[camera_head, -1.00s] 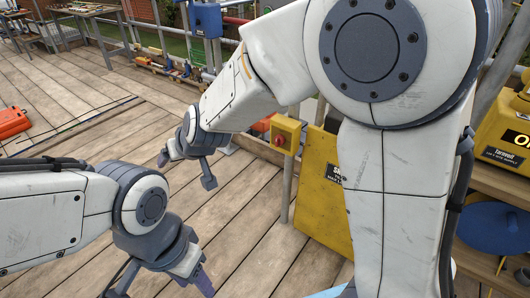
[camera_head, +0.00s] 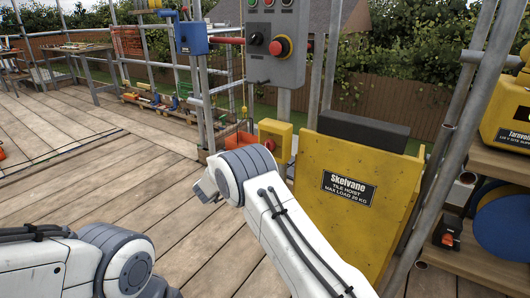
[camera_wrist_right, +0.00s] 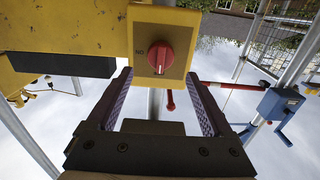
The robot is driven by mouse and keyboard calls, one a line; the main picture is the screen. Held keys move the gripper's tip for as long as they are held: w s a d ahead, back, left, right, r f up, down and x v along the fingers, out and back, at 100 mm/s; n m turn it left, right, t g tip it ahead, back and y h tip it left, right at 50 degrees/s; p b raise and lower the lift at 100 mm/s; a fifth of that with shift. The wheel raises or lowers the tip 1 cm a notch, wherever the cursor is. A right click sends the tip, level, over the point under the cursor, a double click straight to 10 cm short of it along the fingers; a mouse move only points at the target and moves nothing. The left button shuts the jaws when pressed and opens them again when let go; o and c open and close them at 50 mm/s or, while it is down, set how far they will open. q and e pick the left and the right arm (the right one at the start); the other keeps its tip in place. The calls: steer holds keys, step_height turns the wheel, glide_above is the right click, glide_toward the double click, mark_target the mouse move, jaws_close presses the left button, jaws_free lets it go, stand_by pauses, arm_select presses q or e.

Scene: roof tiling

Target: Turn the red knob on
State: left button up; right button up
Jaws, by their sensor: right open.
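The red knob (camera_wrist_right: 160,57) sits on the front of a yellow box (camera_wrist_right: 178,26) in the right wrist view. That view appears upside down, and a short dark label that reads "NO" in the picture stands left of the knob. A pale line on the knob runs roughly vertical. My right gripper (camera_wrist_right: 160,75) is open, with one finger on each side below the knob and nothing between them. In the head view the yellow box (camera_head: 276,138) stands behind my right arm, and the knob's face is not clear. My left gripper's fingers are out of view.
A grey control panel (camera_head: 261,62) with a red mushroom button (camera_head: 281,46) rises above the yellow box. A yellow tile hoist panel (camera_head: 340,215) stands just right. A blue winch box (camera_head: 191,38) is at left. The wooden deck (camera_head: 90,185) is open on the left.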

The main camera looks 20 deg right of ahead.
steer(key=b+x, duration=0.1)
steer(key=x, duration=0.5)
steer(key=shift+w+d, duration=0.1)
jaws_close()
steer(key=shift+m, duration=0.4)
steer(key=shift+d+f+m+b, duration=0.15)
steer(key=shift+m+b, duration=2)
steer(key=shift+m, duration=2.15)
steer(key=shift+a+f+m+b, duration=0.15)
steer(key=shift+m+b, duration=1.95)
steer(key=shift+m, duration=2.2)
steer(key=shift+d, duration=0.1)
